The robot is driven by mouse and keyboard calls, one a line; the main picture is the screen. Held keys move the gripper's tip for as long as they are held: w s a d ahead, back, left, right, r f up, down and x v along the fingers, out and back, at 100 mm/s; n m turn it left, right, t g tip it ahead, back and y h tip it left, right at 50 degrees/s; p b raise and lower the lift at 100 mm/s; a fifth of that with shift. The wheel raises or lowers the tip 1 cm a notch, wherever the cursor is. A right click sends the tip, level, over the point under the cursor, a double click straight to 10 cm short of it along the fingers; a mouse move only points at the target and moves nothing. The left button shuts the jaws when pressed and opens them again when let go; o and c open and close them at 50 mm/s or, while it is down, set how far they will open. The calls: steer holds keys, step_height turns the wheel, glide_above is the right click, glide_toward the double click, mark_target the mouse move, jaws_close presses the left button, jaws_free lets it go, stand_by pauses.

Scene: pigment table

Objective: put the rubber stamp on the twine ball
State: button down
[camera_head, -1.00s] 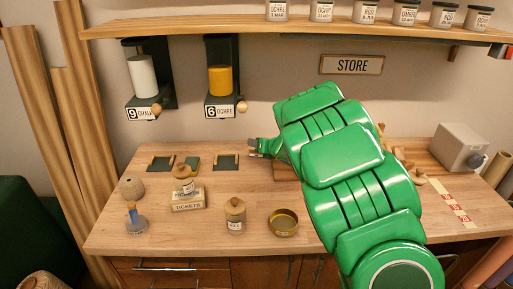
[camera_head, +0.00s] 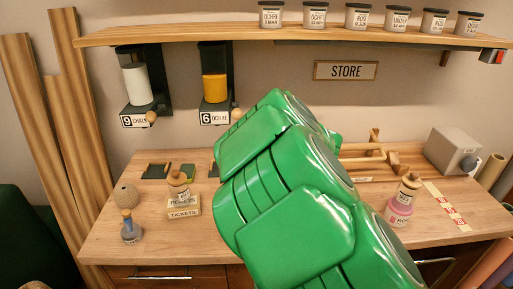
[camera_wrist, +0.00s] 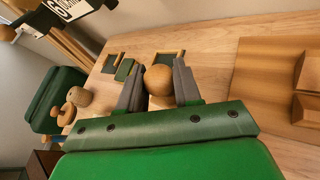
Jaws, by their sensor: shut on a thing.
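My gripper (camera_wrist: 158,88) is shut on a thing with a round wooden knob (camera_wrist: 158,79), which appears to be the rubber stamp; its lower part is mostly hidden. In the head view my green arm hides the gripper and the held thing. The twine ball (camera_head: 125,196), a beige ball with a dark spot on top, rests near the table's left edge with nothing on it. A pale round thing at the left of the wrist view (camera_wrist: 78,96) looks like this ball, well apart from my gripper.
Dark trays (camera_head: 156,170) lie behind. Dispensers (camera_head: 137,88) hang above.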

steer(key=shift+s+d+r, duration=0.1)
steer(key=shift+s+r, duration=0.25)
steer(key=shift+s, duration=0.45)
